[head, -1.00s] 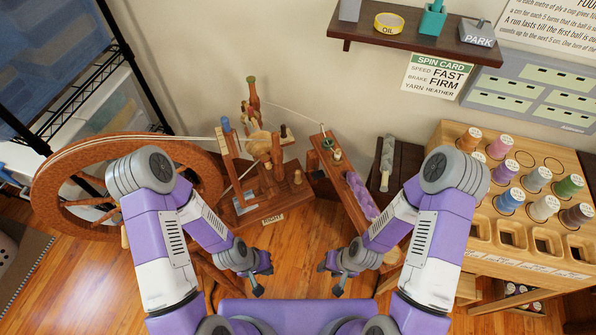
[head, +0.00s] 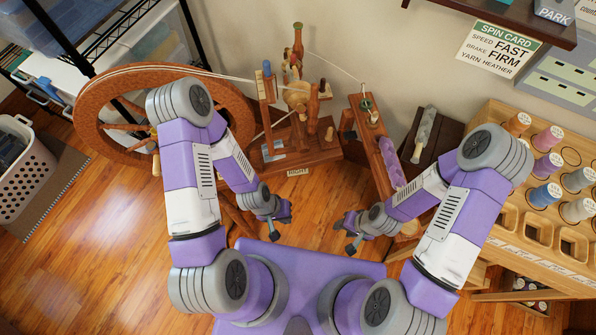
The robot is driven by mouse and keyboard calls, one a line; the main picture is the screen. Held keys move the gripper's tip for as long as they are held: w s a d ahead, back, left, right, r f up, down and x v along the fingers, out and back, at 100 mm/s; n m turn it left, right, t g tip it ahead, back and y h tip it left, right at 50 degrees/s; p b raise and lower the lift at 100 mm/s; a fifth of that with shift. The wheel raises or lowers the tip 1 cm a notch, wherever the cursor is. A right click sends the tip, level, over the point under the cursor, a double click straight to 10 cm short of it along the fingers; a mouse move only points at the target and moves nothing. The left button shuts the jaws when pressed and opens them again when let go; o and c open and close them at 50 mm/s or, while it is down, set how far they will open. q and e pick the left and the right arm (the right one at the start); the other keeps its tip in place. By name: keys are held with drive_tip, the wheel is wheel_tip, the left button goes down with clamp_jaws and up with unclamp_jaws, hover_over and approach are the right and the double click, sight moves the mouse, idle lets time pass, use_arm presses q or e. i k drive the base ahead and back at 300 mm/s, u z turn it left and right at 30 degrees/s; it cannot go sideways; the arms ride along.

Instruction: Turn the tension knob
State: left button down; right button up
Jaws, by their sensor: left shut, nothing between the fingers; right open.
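The spinning wheel has a large orange-brown wheel (head: 95,112) at left, with a white drive cord running right to the wooden flyer and bobbin assembly (head: 297,97). A blue-topped post (head: 267,85) and a small wooden knob (head: 329,134) stand on its base (head: 318,152). I cannot tell for certain which piece is the tension knob. My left gripper (head: 280,224) is shut and empty, in front of and below the base in the picture. My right gripper (head: 346,234) is open and empty, further right. Both appear apart from the wheel.
A narrow wooden stand (head: 372,140) holds a purple fibre roll (head: 391,162). A thread rack (head: 520,205) with several spools stands at right. A spin card (head: 498,48) on the wall reads speed fast, brake firm. A white basket (head: 30,175) is at left. Floor (head: 110,255) is clear at lower left.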

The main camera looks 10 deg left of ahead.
sight(329, 137)
drive_tip(key=u, duration=1.65)
drive_tip(key=k, duration=0.7)
drive_tip(key=z, duration=1)
